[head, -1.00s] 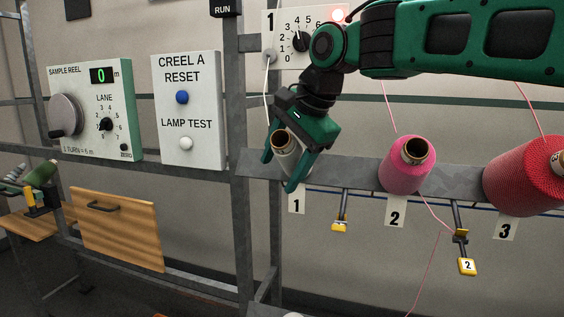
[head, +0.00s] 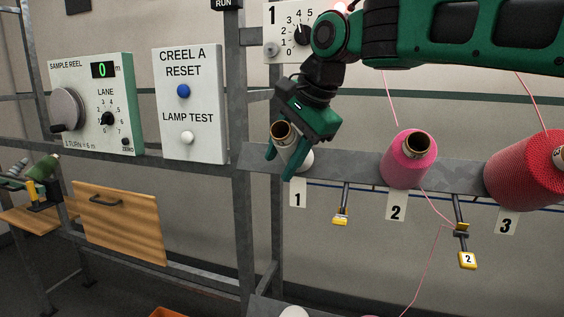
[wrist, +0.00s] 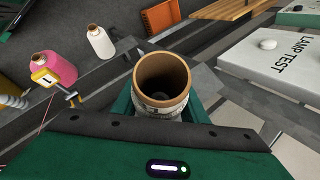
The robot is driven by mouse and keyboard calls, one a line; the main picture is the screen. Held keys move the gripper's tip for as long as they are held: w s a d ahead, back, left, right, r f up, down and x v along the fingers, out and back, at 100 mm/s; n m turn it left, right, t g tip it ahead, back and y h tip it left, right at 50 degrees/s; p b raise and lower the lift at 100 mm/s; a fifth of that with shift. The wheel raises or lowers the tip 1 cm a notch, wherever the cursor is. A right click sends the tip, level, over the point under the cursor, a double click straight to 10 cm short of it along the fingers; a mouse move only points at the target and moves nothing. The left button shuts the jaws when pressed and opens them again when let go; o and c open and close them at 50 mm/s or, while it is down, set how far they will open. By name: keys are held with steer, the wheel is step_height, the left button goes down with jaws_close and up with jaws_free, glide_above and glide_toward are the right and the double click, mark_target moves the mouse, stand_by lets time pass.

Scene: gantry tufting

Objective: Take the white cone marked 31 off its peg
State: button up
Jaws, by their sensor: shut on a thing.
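The white cone (head: 302,157) with a brown tube mouth is at lane 1 of the grey rail (head: 340,172), tilted toward the viewer. My gripper (head: 279,165) is shut on it, with one green finger on each side. In the wrist view the cone (wrist: 163,107) stands between the fingers of my gripper (wrist: 160,112), its open tube facing the camera. Small print shows on its side, but I cannot read a 31. The peg is hidden, so I cannot tell whether the cone is still around it.
A pink cone (head: 408,165) at lane 2 and a red cone (head: 525,175) at lane 3 stand to the right, with threads rising from them. Yellow-tagged arms (head: 341,217) hang below the rail. The reset panel (head: 190,105) is close on the left. Another white cone (wrist: 100,42) shows lower down.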

steer(key=shift+s+a+r, duration=0.1)
steer(key=shift+s+r, duration=0.15)
stand_by(0.3)
steer(key=s+a+r, duration=0.3)
steer(key=s+r, duration=0.4)
steer(key=s, duration=0.3)
steer(key=shift+s+a+r, duration=0.15)
steer(key=shift+a+r, duration=0.15)
steer(key=shift+a, duration=0.05)
stand_by(1.4)
